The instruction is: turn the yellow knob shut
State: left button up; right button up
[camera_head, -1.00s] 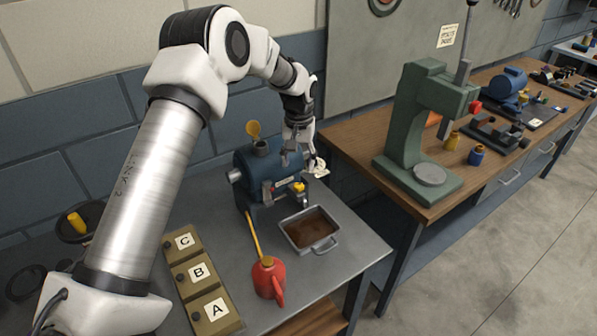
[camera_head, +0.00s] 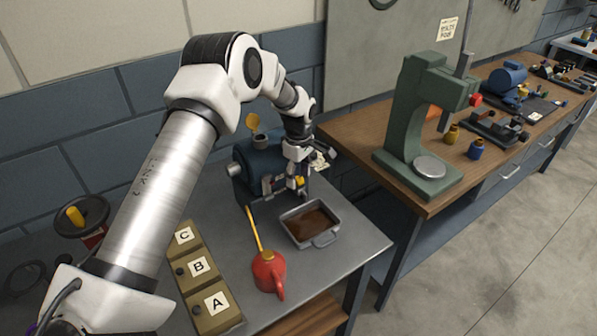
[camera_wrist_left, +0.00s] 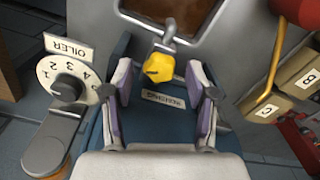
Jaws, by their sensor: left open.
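The yellow knob (camera_head: 299,182) sits on the front of the blue casing (camera_head: 258,163), above the metal tray. In the left wrist view the knob (camera_wrist_left: 158,67) appears between the fingertips, on a grey spout or pipe. My left gripper (camera_head: 295,172) is over the casing's front end, close to the knob. In the wrist view its two purple-padded fingers (camera_wrist_left: 159,75) are spread, one each side of the knob, with a gap on both sides. I cannot tell whether the tips reach the knob's depth. A label on the casing shows between the fingers. My right gripper is out of view.
A tray (camera_head: 333,236) of brown liquid stands in front of the casing. A red oil can (camera_head: 268,272) with a long yellow spout is left of it. Boxes A, B, C (camera_head: 198,268) line the left. An OILER dial (camera_wrist_left: 65,82) is beside the gripper.

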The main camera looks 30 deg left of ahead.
pick_arm(q)
jog(key=shift+f, duration=0.15)
grip_shut()
jog(key=shift+m, duration=0.5)
jog(key=m, duration=0.6)
jog(key=m+b, duration=0.1)
jog(key=m, duration=0.6)
dwell(0.4)
